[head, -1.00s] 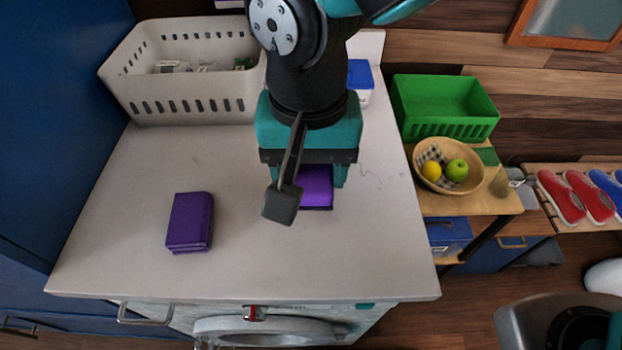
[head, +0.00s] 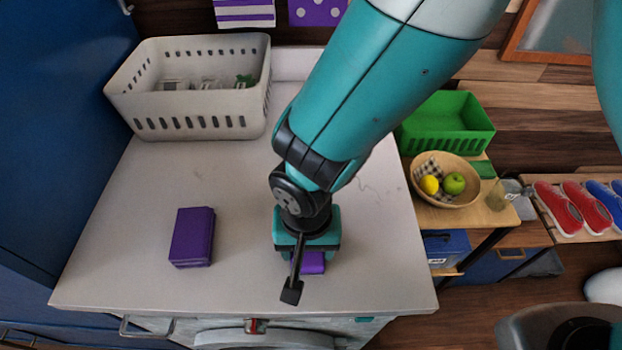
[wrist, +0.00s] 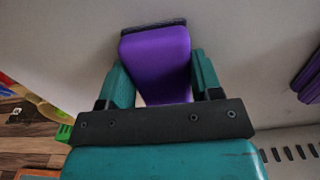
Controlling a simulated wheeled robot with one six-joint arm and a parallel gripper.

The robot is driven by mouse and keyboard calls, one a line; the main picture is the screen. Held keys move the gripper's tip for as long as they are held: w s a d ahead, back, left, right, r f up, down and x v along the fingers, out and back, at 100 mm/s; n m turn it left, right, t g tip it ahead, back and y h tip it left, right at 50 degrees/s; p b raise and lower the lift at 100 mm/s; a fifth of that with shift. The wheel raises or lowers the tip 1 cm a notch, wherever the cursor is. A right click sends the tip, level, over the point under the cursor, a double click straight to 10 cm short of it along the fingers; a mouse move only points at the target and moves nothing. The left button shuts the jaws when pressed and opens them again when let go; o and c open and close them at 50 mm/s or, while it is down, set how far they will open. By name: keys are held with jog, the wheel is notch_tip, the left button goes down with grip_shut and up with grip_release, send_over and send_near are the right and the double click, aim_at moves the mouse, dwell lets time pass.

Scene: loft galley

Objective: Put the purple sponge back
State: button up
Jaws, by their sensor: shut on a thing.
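The purple sponge (head: 313,264) is between the fingers of my gripper (head: 307,256), over the front right part of the white counter (head: 240,200). My gripper points down and mostly covers the sponge in the head view. In the wrist view the sponge (wrist: 158,62) shows bright purple with a dark strip along its far end, and the green fingers of my gripper (wrist: 160,85) are shut on its two sides. I cannot tell whether the sponge touches the counter.
A darker purple stacked block (head: 192,237) lies left on the counter; it also shows in the wrist view (wrist: 310,78). A white basket (head: 195,122) with small items stands at the back left. A green crate (head: 447,138) and fruit bowl (head: 447,192) stand right. The counter's middle is clear.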

jog(key=o, duration=0.8)
jog(key=shift+f, duration=0.15)
notch_tip(320, 180, up, 12)
jog(key=b, duration=0.2)
jog(key=s+d+r+n+y, duration=0.1)
jog(key=d+r+n, duration=0.1)
jog(key=d, duration=0.3)
jog(key=s+d+r+n+y, duration=0.1)
jog(key=d+r+n, duration=0.1)
jog(key=d+r, duration=0.2)
jog(key=s+d+r+n+y, duration=0.1)
jog(key=d+r+n+y, duration=0.1)
jog(key=d+r, duration=0.2)
jog(key=shift+s+d+n, duration=0.1)
jog(key=shift+d+n, duration=0.2)
jog(key=shift+d, duration=1.55)
